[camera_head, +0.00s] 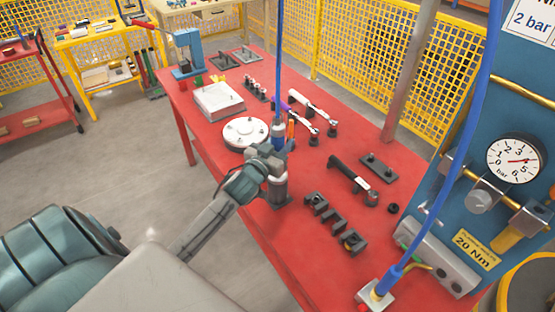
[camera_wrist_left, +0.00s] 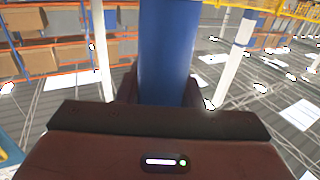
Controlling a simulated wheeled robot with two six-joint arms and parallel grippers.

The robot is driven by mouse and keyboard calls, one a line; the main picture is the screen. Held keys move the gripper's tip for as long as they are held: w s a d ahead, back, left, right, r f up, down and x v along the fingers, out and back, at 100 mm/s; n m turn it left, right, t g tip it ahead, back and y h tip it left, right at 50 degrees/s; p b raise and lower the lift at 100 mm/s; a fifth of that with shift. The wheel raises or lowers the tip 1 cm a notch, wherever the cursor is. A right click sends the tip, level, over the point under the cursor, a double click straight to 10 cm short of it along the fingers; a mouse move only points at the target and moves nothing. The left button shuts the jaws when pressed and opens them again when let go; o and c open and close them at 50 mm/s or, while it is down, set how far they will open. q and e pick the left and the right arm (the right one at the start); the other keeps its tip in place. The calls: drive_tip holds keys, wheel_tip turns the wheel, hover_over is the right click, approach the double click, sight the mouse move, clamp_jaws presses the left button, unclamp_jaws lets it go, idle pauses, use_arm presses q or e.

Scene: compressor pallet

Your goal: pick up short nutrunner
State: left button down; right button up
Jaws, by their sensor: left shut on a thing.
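My right gripper is in neither view.
The red workbench (camera_head: 305,275) carries a round white flange (camera_head: 246,133) behind the gripper, a grey block (camera_head: 218,101), dark fixtures (camera_head: 335,222) and a black-handled tool (camera_head: 354,181). A second blue hose (camera_head: 474,110) hangs before the gauge panel at right.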

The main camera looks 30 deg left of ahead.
use_arm(q)
drive_tip(key=shift+w, duration=0.1)
idle(0.4)
drive_tip(key=shift+r, duration=0.1)
drive_tip(key=shift+r, duration=0.5)
wheel_tip(320, 180, up, 17)
drive_tip(key=b, duration=0.3)
drive_tip(key=shift+f, duration=0.1)
idle(1.4)
